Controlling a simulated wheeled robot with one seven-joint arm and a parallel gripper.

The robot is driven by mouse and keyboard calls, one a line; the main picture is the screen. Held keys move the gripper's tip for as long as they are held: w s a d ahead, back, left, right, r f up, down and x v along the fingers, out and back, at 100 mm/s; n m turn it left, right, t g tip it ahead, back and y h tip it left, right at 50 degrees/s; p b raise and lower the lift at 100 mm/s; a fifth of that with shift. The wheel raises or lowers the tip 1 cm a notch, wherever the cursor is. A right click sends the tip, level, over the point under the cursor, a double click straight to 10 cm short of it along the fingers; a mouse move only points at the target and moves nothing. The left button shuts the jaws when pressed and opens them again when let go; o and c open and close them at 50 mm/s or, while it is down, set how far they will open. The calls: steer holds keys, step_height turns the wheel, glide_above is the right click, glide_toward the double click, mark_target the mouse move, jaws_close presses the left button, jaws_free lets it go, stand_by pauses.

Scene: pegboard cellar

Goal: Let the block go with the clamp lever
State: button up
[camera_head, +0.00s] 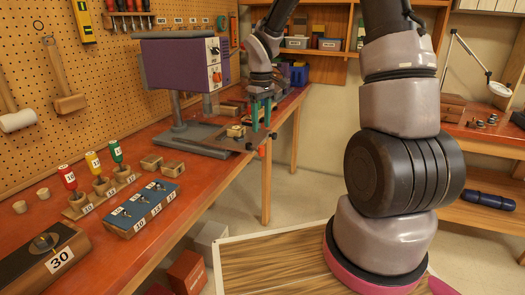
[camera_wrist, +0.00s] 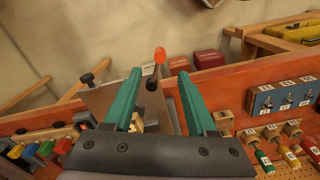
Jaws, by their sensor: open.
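My gripper (camera_head: 262,127) has teal fingers and is open, pointing down at the front edge of the grey drill-press plate (camera_head: 203,149). In the wrist view my open gripper (camera_wrist: 160,72) has the clamp lever (camera_wrist: 160,57), dark with a red-orange tip, between its fingers in the picture. I cannot tell whether either finger touches it. The lever's red tip (camera_head: 262,152) shows just below the fingers in the head view. The small wooden block (camera_head: 236,131) sits on the plate beside the gripper. In the wrist view the block (camera_wrist: 138,122) is partly hidden by the left finger.
The purple drill-press head (camera_head: 180,65) stands above the plate on the red bench. A blue numbered holder (camera_head: 147,208) and several coloured bottles (camera_head: 92,163) stand nearer on the bench. Red boxes (camera_head: 187,272) are on the floor below. Space beyond the bench edge is open.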

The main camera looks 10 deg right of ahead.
mark_target(261, 153)
step_height(261, 153, down, 10)
steer(key=shift+r, duration=0.1)
stand_by(0.4)
jaws_close()
stand_by(1.2)
